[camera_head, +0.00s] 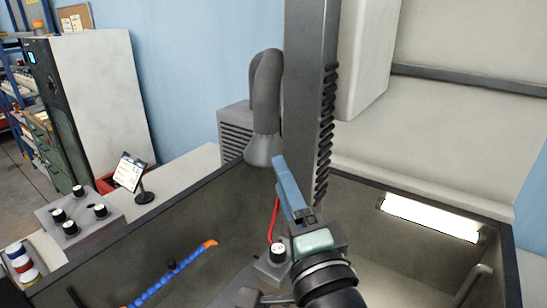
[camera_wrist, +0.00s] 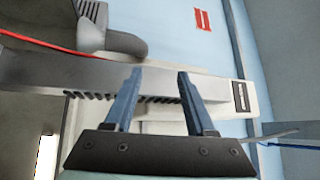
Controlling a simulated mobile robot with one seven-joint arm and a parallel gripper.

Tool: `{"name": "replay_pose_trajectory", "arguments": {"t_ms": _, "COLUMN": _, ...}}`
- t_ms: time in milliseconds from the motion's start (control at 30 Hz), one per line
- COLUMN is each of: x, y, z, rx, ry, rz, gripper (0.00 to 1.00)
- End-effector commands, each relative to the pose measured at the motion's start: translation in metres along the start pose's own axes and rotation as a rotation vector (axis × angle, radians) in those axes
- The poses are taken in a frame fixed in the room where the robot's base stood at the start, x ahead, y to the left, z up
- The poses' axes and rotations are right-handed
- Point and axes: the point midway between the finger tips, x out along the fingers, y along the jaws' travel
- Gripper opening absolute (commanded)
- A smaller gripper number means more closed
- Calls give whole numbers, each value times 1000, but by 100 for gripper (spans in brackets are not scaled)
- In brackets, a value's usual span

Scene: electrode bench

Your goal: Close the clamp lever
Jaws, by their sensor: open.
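I cannot pick out the clamp lever with certainty in either view. My gripper (camera_head: 280,163) has blue fingers that point upward in front of a tall grey ribbed column (camera_head: 305,95). In the wrist view my gripper (camera_wrist: 158,72) is open, with a clear gap between its two fingers and nothing held. The column (camera_wrist: 70,72) crosses behind the fingers there. Below and left of my gripper in the head view is a small grey box with a black-and-white knob (camera_head: 278,251) and a red cable (camera_head: 274,220). My arm hides part of that area.
The work stands in a dark-walled basin (camera_head: 75,255). A blue segmented hose with an orange tip (camera_head: 170,277) lies inside at left. A knob panel (camera_head: 78,214) and a small display stand (camera_head: 133,175) sit on the left ledge. A grey duct (camera_head: 265,105) hangs behind. A lit strip (camera_head: 430,217) is at right.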

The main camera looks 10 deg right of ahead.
Motion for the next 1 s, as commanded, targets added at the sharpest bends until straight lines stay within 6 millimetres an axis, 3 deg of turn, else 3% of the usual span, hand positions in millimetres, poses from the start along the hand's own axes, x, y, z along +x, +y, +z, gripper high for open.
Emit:
{"name": "replay_pose_trajectory", "arguments": {"t_ms": 100, "x": 4, "y": -21, "z": 5, "rx": -104, "ry": 6, "rz": -30, "gripper": 56}}
{"name": "replay_pose_trajectory", "arguments": {"t_ms": 300, "x": 7, "y": -40, "z": 9, "rx": -213, "ry": 17, "rz": -56, "gripper": 56}}
{"name": "replay_pose_trajectory", "arguments": {"t_ms": 767, "x": 8, "y": -48, "z": 10, "rx": -254, "ry": 23, "rz": -68, "gripper": 56}}
{"name": "replay_pose_trajectory", "arguments": {"t_ms": 867, "x": 10, "y": -74, "z": 17, "rx": -377, "ry": 40, "rz": -109, "gripper": 56}}
{"name": "replay_pose_trajectory", "arguments": {"t_ms": 1000, "x": 6, "y": -152, "z": 34, "rx": -750, "ry": 143, "rz": -225, "gripper": 56}}
